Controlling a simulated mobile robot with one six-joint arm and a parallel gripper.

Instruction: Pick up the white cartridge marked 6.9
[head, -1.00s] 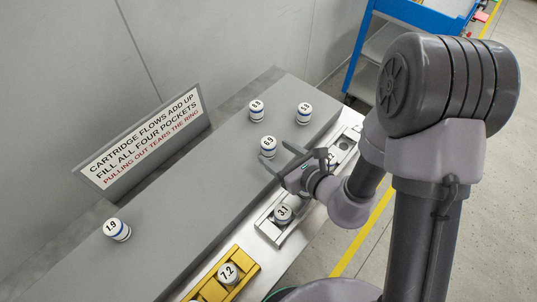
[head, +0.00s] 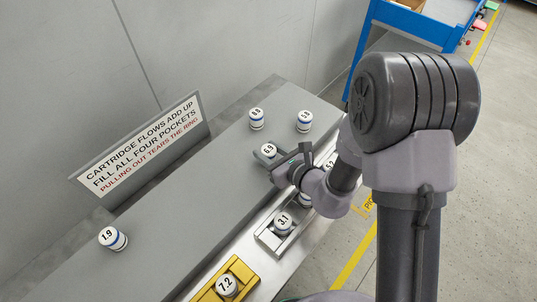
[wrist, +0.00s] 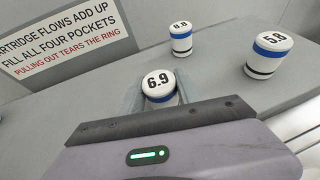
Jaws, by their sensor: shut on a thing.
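The white cartridge marked 6.9 (head: 268,149) has a blue band and stands upright on the grey bench top. It also shows in the wrist view (wrist: 159,85), where its marked top is readable. My gripper (head: 272,157) is at this cartridge, with its fingers on both sides of it. In the wrist view my gripper (wrist: 158,98) is shut on the cartridge. The cartridge's lower part is hidden by my gripper, so I cannot tell whether it touches the bench.
Two banded cartridges stand behind, one (head: 256,119) and another (head: 304,121). The 1.9 cartridge (head: 112,238) stands front left. Cartridges 3.1 (head: 283,221) and 7.2 (head: 227,285) sit in holders along the front. A sign (head: 140,143) stands at the back; a blue cart (head: 408,24) is beyond.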

